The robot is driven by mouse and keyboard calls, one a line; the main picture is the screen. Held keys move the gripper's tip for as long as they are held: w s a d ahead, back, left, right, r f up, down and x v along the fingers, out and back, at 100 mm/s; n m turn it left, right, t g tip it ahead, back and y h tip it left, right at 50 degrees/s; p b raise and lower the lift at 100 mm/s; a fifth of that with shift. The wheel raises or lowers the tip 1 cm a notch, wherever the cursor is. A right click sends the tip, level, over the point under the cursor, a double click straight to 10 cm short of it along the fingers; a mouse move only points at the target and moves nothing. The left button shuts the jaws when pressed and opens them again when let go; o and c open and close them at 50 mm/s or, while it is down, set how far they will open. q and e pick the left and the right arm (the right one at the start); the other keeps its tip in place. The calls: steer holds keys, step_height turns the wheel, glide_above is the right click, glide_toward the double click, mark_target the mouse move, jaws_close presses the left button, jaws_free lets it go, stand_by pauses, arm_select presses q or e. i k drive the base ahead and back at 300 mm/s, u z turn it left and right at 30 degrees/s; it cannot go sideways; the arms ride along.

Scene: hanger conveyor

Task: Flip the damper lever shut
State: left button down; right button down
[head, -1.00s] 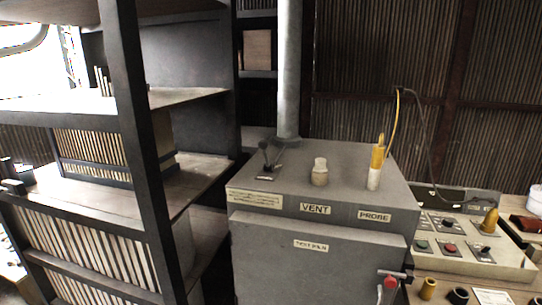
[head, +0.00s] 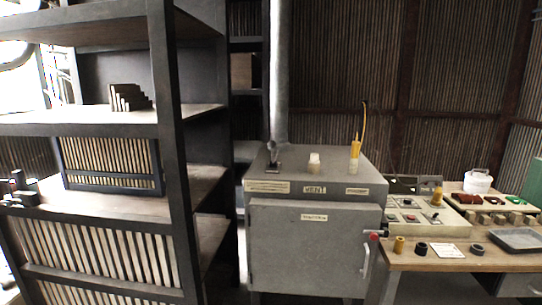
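The damper lever (head: 272,154) is a small dark lever on a flat base. It stands at the left rear of the grey oven's top (head: 330,168), close to the foot of the flue pipe (head: 280,75). It looks roughly upright, but it is small and I cannot tell its exact setting. A worn label (head: 268,187) below it is too small to read.
A pale vent knob (head: 314,162) and a yellow probe (head: 355,148) stand on the oven top. The oven door has a handle (head: 366,262) at its right. A dark shelf rack (head: 165,110) stands close on the left. A bench with a control panel (head: 420,215) is on the right.

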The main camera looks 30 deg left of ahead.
mark_target(272, 145)
steer(key=u, duration=1.2)
steer(key=i, duration=0.05)
steer(key=u, duration=0.2)
